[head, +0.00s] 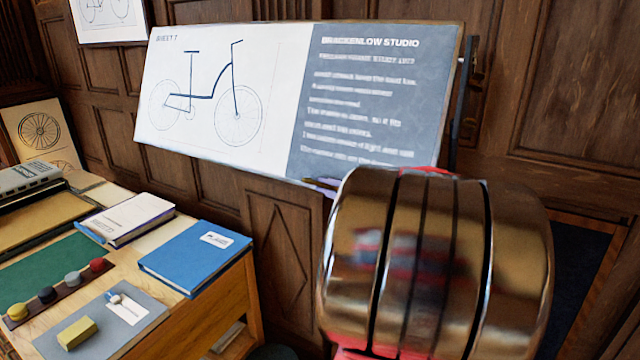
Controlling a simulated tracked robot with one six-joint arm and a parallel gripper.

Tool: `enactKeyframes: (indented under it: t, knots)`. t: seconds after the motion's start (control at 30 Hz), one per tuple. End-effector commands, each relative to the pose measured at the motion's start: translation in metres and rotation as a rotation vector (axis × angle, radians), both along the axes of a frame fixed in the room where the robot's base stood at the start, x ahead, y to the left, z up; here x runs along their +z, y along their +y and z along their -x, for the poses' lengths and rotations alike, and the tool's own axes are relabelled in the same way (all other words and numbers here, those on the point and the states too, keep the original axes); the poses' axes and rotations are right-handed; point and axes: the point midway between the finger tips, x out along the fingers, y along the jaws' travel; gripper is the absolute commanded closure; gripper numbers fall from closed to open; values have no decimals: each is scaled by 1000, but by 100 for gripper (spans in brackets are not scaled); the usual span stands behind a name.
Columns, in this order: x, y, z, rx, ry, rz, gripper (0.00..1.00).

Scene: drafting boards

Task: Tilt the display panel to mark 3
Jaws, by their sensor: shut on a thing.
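The display panel (285,100) hangs on the wood wall, tilted in the picture. Its left part is white with a bicycle drawing, and its right part is blue-grey with white text. My gripper (322,184) shows only in small part at the panel's lower edge, where it is shut on the panel. My own shiny arm link hides most of the gripper and the panel's lower right corner. A dark metal side bracket (461,90) stands at the panel's right edge. No numbered marks can be read in this view.
A wooden desk (215,305) at lower left holds a blue book (195,257), a white-covered book (130,218), a tray with several coloured knobs (58,292) and a yellow block (77,333). Carved wall panelling is behind. A dark opening (575,270) shows at right.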

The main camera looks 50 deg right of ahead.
Motion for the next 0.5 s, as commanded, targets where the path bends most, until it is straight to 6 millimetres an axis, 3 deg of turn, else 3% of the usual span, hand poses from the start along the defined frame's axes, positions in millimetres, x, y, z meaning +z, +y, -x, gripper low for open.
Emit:
enactKeyframes:
  t: [0.1, 0.5]
  knots:
    - [-9, -4, -2, 3, 5, -11, 100]
    - [-11, -7, -2, 3, 5, -11, 100]
